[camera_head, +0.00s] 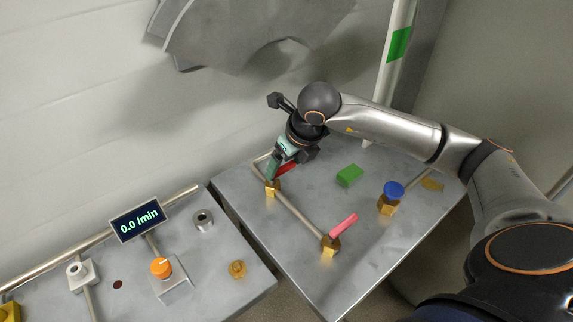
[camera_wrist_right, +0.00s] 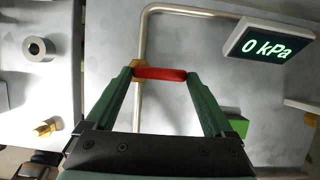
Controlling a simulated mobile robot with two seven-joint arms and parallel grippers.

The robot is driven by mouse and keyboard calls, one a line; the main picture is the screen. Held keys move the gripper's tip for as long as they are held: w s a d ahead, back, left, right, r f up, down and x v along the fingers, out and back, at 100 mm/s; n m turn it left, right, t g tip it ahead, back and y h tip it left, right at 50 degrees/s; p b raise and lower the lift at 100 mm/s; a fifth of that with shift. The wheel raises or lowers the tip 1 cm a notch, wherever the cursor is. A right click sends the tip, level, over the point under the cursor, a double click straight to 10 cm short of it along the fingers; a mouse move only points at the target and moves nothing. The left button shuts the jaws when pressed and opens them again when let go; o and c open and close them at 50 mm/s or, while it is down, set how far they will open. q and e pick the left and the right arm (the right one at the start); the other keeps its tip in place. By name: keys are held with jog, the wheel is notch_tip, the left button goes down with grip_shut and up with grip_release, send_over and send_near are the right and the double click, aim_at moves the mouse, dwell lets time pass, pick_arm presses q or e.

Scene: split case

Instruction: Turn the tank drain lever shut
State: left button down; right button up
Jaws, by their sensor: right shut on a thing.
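A red lever (camera_head: 287,168) sits on a brass valve (camera_head: 272,189) on a thin pipe at the back left of the right-hand metal panel. In the right wrist view the red lever (camera_wrist_right: 160,73) lies roughly square across the pipe (camera_wrist_right: 138,110). My right gripper (camera_head: 272,172) reaches down at this valve; its green fingers are shut on the red lever, one at each end of it. A second, pink-red lever (camera_head: 344,225) sits on another brass valve (camera_head: 330,246) nearer the front. No label shows which is the tank drain lever. My left gripper is out of view.
A green block (camera_head: 349,175) and a blue round knob (camera_head: 393,189) stand right of the pipe. The left panel holds a display (camera_head: 138,220) reading 0.0 l/min and an orange knob (camera_head: 161,268). Another display (camera_wrist_right: 267,48) reads 0 kPa. A gap separates the panels.

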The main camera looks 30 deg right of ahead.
jog(key=o, duration=1.1)
jog(key=v, duration=1.2)
jog(key=shift+s+r+p, duration=0.15)
jog(key=shift+r+p, duration=0.1)
jog(key=shift+p, duration=0.1)
